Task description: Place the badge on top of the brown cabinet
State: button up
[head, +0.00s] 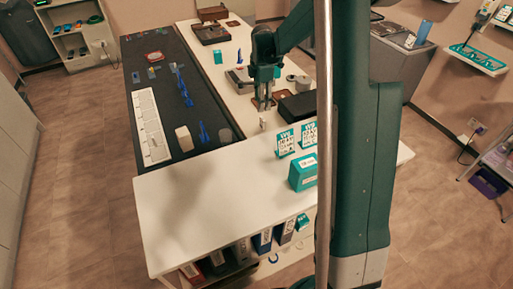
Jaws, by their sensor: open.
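My gripper (264,103) points down over the white table (205,190), near the middle of the picture, with its fingers apart. A small white piece (262,123) shows just below the fingertips; I cannot tell if it is the badge. I cannot make out any other badge for sure. No piece of furniture is clearly the brown cabinet; a greyish-brown counter (395,75) stands at the right, partly behind my arm. I cannot tell whether the gripper touches anything.
A teal box (303,172) and teal-white cards (286,143) stand on the table right of centre. A black item (298,106) lies beside my gripper. A white keyboard (150,127) lies on the dark surface (185,105) at left. The table's front left is clear.

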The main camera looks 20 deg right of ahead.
jog(key=s+a+r+m+t, duration=0.2)
jog(key=s+a+r+m, duration=0.2)
jog(key=s+a+r, duration=0.35)
jog(key=s+a+r+m+t, duration=0.1)
jog(key=s+a+r+m, duration=0.35)
jog(key=s+r, duration=0.5)
jog(key=s+a+m+t, duration=0.2)
jog(key=s+a+m, duration=0.2)
jog(key=s, duration=0.7)
jog(key=s+a+f+m+t, duration=0.1)
jog(key=s+a+m, duration=0.3)
jog(key=s, duration=0.7)
jog(key=shift+s+a+f+t, duration=0.2)
jog(key=shift+s+a+t, duration=0.15)
jog(key=shift+a, duration=0.2)
